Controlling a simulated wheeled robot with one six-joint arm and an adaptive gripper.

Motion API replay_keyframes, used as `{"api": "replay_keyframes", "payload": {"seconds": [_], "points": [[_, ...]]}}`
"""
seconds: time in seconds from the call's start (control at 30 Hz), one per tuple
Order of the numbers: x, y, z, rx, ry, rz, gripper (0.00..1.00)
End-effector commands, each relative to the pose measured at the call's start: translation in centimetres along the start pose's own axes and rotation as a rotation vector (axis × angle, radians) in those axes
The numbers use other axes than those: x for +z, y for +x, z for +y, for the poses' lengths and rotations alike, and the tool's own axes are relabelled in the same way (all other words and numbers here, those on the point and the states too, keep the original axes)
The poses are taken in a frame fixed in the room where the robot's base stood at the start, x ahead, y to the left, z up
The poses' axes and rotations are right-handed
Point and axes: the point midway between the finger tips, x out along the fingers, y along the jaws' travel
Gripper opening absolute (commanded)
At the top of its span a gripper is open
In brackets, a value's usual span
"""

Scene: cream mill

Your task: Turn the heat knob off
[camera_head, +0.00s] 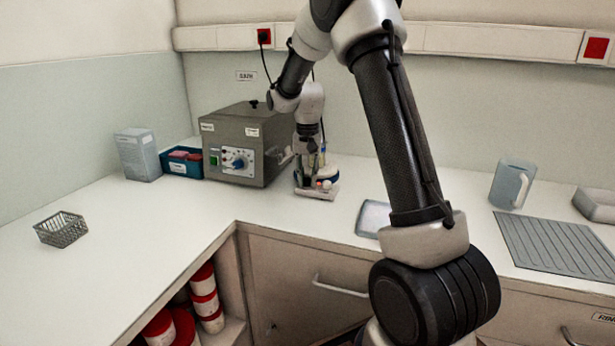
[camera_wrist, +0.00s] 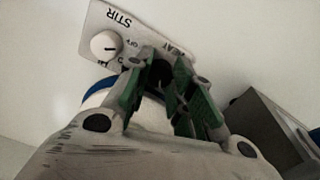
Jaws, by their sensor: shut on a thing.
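The stirring unit (camera_head: 318,192), pale with a blue-rimmed round part, stands on the counter right of the grey-green box. A round white knob (camera_wrist: 104,45) with a dark pointer mark sits under STIR, free of my gripper. My gripper (camera_wrist: 160,78), with green finger pads, is shut at the panel beside that knob, on what seems to be the heat knob, hidden between the fingers. In the head view my gripper (camera_head: 309,166) reaches down at the unit.
The grey-green box (camera_head: 222,138) with a blue dial stands close left. A teal tray (camera_head: 181,168), a pale carton (camera_head: 137,154) and a wire basket (camera_head: 61,230) are further left. A jug (camera_head: 511,184) and ribbed mat (camera_head: 557,246) lie right.

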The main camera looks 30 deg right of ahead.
Motion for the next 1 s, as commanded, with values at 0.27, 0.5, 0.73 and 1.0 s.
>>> {"api": "replay_keyframes", "payload": {"seconds": [0.27, 0.5, 0.73, 1.0], "points": [[0.01, -0.05, -0.01, -0.001, -0.219, 0.0, 0.0], [0.0, -0.05, -0.01, 0.0, -0.343, 0.0, 0.0], [0.0, -0.05, 0.0, 0.0, -0.399, 0.0, 0.0], [0.0, -0.06, 0.0, 0.0, -0.411, 0.0, 0.0]]}}
